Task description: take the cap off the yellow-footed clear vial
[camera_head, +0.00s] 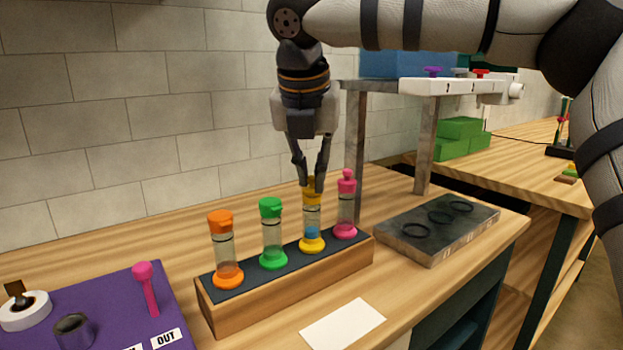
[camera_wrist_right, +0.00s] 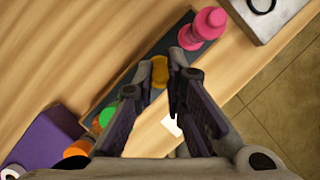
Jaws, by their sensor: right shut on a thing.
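The yellow-footed clear vial (camera_head: 312,219) stands upright in the wooden rack, with something blue low inside it. Its yellow cap (camera_head: 310,193) sits at the top of the vial, between my right gripper's fingertips. My right gripper (camera_head: 312,183) comes down from above and is shut on the cap. In the right wrist view the yellow cap (camera_wrist_right: 160,70) shows between the fingertips (camera_wrist_right: 168,76). Whether the cap is still seated on the glass is hard to tell. My left gripper is not in view.
The rack (camera_head: 290,285) also holds orange (camera_head: 224,250), green (camera_head: 271,235) and pink (camera_head: 346,205) capped vials, the pink one close by. A grey block with rings (camera_head: 438,229) and a metal stand (camera_head: 355,140) are to the right. A white card (camera_head: 342,324) lies in front; a purple board (camera_head: 105,310) is left.

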